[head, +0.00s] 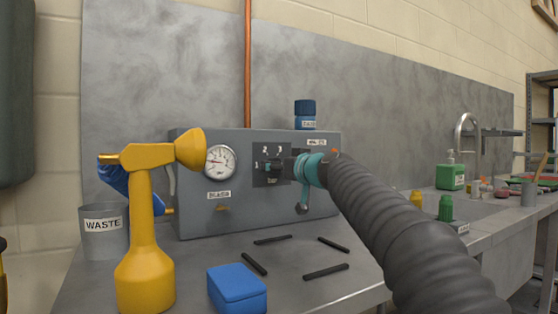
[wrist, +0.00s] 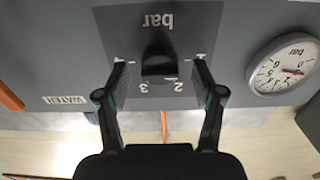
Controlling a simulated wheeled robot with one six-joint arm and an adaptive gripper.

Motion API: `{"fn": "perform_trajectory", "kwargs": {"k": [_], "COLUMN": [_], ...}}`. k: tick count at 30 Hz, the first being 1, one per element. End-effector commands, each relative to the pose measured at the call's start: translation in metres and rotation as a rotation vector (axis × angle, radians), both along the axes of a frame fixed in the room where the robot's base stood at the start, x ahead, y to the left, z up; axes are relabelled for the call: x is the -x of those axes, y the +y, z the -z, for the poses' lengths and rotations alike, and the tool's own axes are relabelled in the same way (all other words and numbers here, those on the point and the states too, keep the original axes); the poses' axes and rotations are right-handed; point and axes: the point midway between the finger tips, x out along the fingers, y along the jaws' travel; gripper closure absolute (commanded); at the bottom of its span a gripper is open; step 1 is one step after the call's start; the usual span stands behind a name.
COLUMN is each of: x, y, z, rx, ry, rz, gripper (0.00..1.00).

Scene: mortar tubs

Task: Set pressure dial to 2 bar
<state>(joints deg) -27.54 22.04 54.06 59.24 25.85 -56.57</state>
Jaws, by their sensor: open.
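The pressure dial is a black knob (wrist: 158,62) on a dark square plate marked "bar" (wrist: 185,18), which appears upside down in the wrist view. The numbers 2 and 3 show beside the knob; its exact pointer setting is unclear. My gripper (wrist: 160,75) is open, with one finger on each side of the knob and gaps visible between. In the head view my gripper (head: 287,167) is at the dark plate (head: 260,179) on the grey box and hides part of it. A round white gauge (head: 220,162) is left of the plate, also seen in the wrist view (wrist: 284,66).
The grey box (head: 200,215) stands on a metal counter. A yellow tool (head: 146,240), a waste bin (head: 104,240) and a blue block (head: 237,288) stand at the left and front. Several black sticks (head: 326,271) lie before the box. A copper pipe (head: 247,70) rises behind.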

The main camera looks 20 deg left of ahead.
Motion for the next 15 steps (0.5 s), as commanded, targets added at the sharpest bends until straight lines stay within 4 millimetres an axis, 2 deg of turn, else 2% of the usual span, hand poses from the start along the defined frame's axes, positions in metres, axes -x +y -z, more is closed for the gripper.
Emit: {"fn": "perform_trajectory", "kwargs": {"k": [11, 13, 15], "x": [-0.0035, -0.0034, -0.0035], "y": [0.0041, 0.004, 0.004], "z": [0.0004, 0.0004, 0.0004], "rx": [-0.001, -0.001, -0.001], "ry": [0.001, 0.001, 0.001], "rz": [0.0, 0.0, 0.0], "gripper": [0.33, 0.45, 0.63]}}
